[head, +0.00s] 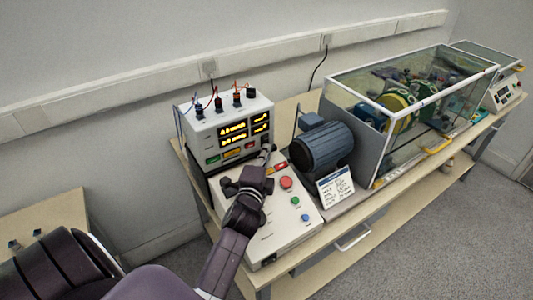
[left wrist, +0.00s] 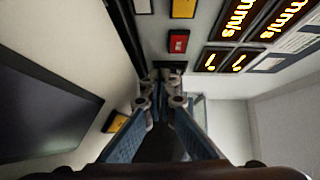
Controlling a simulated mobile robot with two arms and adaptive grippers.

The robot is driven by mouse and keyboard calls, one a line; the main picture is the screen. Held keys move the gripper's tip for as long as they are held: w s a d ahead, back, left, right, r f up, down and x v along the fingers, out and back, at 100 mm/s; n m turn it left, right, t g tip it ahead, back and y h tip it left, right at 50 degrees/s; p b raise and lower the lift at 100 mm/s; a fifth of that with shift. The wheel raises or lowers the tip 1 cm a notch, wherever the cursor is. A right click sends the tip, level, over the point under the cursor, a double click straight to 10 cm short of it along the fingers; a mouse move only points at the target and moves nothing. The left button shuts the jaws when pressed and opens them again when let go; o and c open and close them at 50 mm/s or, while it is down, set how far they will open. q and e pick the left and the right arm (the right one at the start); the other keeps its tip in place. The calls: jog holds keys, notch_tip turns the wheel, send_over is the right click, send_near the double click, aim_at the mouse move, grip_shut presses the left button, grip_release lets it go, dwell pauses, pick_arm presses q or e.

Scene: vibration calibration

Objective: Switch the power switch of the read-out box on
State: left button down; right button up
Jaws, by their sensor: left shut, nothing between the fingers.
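The read-out box (head: 191,124) is a light grey case standing behind the sloped control panel, with lit yellow digits on its dark displays. The digits also show at the upper right of the left wrist view (left wrist: 238,20). My left gripper (head: 267,151) is shut and empty, with its tips close to the lower right of the box front. In the left wrist view its fingertips (left wrist: 161,78) point at a small dark part (left wrist: 168,66), perhaps the power switch, beside a red button (left wrist: 178,42). The fingers partly cover it; its position and any contact are unclear. My right gripper is out of view.
The sloped panel (head: 268,233) with red, green and blue buttons lies below my left arm. A blue motor (head: 322,146), a card (head: 335,186) and a glass enclosure (head: 432,120) stand to the right. Cables rise from the box top.

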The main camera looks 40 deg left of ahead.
pick_arm(q)
jog(key=shift+s+d, duration=0.15)
jog(key=shift+s, duration=0.35)
jog(key=v, duration=0.6)
jog(key=shift+s+d, duration=0.15)
